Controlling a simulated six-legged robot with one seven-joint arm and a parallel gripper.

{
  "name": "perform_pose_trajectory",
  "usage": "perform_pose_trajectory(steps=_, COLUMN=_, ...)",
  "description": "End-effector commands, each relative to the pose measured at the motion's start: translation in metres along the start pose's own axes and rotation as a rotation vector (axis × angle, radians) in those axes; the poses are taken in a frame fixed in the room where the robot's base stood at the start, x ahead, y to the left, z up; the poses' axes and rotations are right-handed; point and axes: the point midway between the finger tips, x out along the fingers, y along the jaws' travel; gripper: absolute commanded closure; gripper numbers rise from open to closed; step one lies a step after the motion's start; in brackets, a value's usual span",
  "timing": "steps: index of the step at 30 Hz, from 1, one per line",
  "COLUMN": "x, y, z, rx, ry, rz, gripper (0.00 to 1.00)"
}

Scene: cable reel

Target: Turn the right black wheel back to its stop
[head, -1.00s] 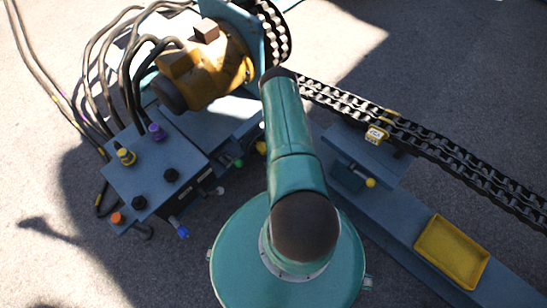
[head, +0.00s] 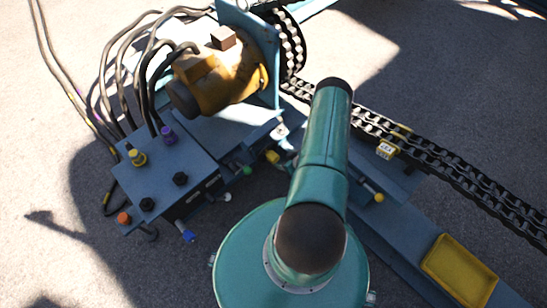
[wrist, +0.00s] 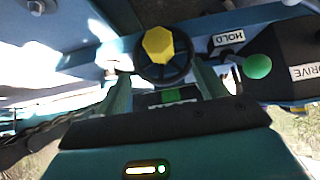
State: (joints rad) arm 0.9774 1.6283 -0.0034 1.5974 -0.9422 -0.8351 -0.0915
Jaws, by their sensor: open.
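Two small black wheels stand on the grey-blue control box in the head view, the right one (head: 180,178) farther back and the left one (head: 147,204) nearer the front edge. My gripper (wrist: 163,76) is open in the wrist view. Its two fingers point at a black round wheel (wrist: 180,72) with a yellow faceted knob (wrist: 158,44) at its centre. I cannot tell whether the fingers touch it, or which part in the head view it is. My gripper is hidden behind my arm in the head view.
The box (head: 135,180) also carries yellow (head: 137,157), purple (head: 167,135) and orange (head: 124,217) knobs. A green-ball lever (wrist: 257,66) stands beside the HOLD label (wrist: 228,38). A chain (head: 440,165) and yellow tray (head: 459,269) lie to the right. Hoses rise behind the box.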

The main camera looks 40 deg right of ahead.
Motion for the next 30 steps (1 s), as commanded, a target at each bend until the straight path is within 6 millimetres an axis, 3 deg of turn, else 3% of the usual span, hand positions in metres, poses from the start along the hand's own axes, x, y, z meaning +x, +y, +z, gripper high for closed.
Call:
perform_pose_trajectory(steps=6, x=0.045, y=-0.001, z=0.001, rx=-0.001, ry=0.001, rz=-0.001, gripper=0.29)
perform_pose_trajectory(steps=15, x=0.094, y=-0.001, z=0.001, rx=-0.002, ry=0.001, rz=0.0, gripper=0.29)
perform_pose_trajectory(steps=21, x=0.108, y=0.0, z=0.0, rx=-0.001, ry=0.001, rz=0.001, gripper=0.29)
perform_pose_trajectory(steps=30, x=0.11, y=0.0, z=0.0, rx=-0.001, ry=0.0, rz=0.001, gripper=0.31)
